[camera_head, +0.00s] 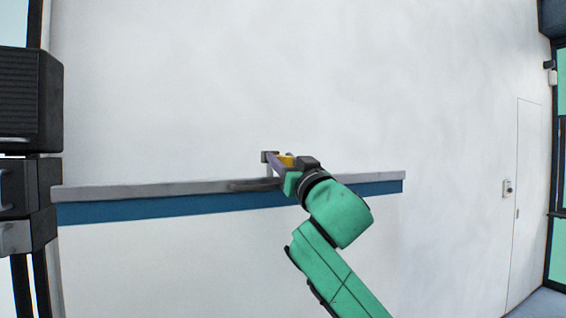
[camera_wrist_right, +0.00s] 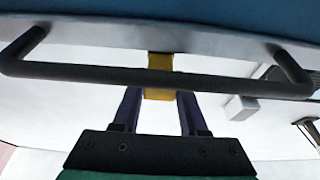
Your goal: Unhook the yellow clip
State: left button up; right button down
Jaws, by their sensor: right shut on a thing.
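The finger ends meet the bar's outline, so the exact contact is hidden. I cannot tell whether the clip is hooked on anything. My left gripper is not in view.
A grey ledge with a blue front (camera_head: 165,205) runs along the white wall. A small grey bracket (camera_head: 268,156) stands by the fingers. A dark cabinet (camera_head: 28,100) is at the far left. The wall above the ledge is clear.

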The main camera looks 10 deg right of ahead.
jog(key=shift+r+g+h, duration=0.4)
jog(key=shift+r+g, duration=0.4)
jog(key=shift+g, duration=0.4)
jog(key=shift+w+a+r+g+h, duration=0.1)
jog(key=shift+r+g+h, duration=0.3)
jog(key=shift+g, duration=0.55)
jog(key=shift+w+r+g+h, duration=0.15)
jog(key=shift+r+g, duration=0.3)
jog(key=shift+g, duration=0.5)
